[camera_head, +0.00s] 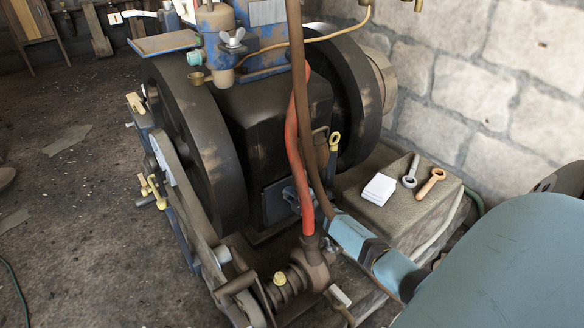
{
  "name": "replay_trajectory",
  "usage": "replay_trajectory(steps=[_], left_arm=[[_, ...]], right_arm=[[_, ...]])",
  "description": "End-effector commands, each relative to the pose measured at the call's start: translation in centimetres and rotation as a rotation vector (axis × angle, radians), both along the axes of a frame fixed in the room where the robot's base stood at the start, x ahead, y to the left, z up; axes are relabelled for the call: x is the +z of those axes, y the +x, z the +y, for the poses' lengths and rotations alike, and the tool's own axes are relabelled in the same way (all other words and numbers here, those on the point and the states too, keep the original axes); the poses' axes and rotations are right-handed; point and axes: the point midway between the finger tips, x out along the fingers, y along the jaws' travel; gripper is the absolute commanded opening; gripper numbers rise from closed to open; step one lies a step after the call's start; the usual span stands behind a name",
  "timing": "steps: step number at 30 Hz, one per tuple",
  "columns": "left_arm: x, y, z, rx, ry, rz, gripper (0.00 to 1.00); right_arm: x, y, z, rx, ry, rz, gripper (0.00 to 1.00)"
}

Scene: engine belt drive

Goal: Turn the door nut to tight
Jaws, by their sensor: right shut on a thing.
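The engine's small dark-blue door (274,207) is low on the front of the black engine body, between the two flywheels. A small blue part at the door's right edge, which looks like the door nut (291,194), is partly hidden by the red hose and brown pipe. My right gripper (309,203) reaches in from the lower right to that edge. It is shut on what looks like the nut, but its fingertips are mostly hidden behind the hose and pipe. The nut's turn angle cannot be told. My left gripper is out of view.
The red hose (292,140) and brown pipe (298,75) run down in front of the door. Flywheels (196,140) flank the engine. A stone block (400,222) at right holds a white pad (379,189) and two small tools (431,182). Open floor lies left.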

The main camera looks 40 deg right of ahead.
Motion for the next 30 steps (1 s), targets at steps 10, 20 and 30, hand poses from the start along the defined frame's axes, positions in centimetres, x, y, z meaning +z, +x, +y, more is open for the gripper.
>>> replay_trajectory(steps=[10, 20, 30], left_arm=[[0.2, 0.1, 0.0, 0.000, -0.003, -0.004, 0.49], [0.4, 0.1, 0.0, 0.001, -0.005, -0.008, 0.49], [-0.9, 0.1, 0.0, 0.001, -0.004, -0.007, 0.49]], right_arm=[[0.0, 0.0, 0.0, 0.000, 0.003, 0.001, 0.26], [0.0, 0.0, 0.0, 0.000, 0.001, 0.000, 0.49], [-0.3, 0.0, 0.2, -0.001, -0.252, 0.029, 0.49]])
